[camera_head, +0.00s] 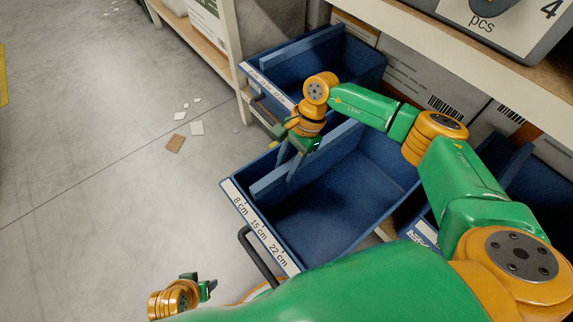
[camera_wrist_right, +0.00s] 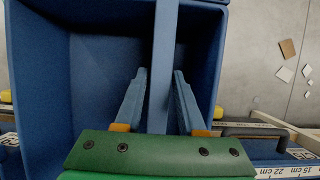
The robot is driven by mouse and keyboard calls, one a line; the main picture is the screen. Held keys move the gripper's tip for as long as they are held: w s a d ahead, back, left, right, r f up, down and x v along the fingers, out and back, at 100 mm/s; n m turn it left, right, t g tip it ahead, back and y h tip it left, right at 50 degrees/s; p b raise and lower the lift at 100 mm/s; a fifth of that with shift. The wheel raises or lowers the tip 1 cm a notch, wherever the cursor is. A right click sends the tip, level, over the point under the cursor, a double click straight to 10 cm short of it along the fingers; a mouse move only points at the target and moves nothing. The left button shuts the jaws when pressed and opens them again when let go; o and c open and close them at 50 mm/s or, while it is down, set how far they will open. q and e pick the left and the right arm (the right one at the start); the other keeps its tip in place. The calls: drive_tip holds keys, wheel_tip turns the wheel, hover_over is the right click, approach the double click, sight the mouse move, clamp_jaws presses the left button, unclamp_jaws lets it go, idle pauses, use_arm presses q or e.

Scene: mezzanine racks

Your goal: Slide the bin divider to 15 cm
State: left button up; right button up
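The blue bin (camera_head: 319,258) stands pulled out in the middle of the head view. Its front strip (camera_head: 258,229) reads 8 cm, 15 cm and 22 cm. The blue divider (camera_head: 268,184) stands across the bin, its front end beside the 8 cm mark. My right gripper (camera_head: 297,150) reaches down over the divider. In the right wrist view its two fingers (camera_wrist_right: 160,78) are open, one on each side of the divider (camera_wrist_right: 164,40), with a gap visible on both sides. My left gripper (camera_head: 204,286) is low at the left, away from the bin, its fingers apparently apart and empty.
Another blue bin (camera_head: 348,62) stands behind, and a further blue bin (camera_head: 540,190) is at the right. A shelf board (camera_head: 470,52) hangs above the bins. The bin's dark handle (camera_head: 258,258) sticks out in front. Small paper scraps (camera_head: 196,128) lie on the open floor at the left.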

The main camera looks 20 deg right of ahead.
clamp_jaws()
idle(1.1)
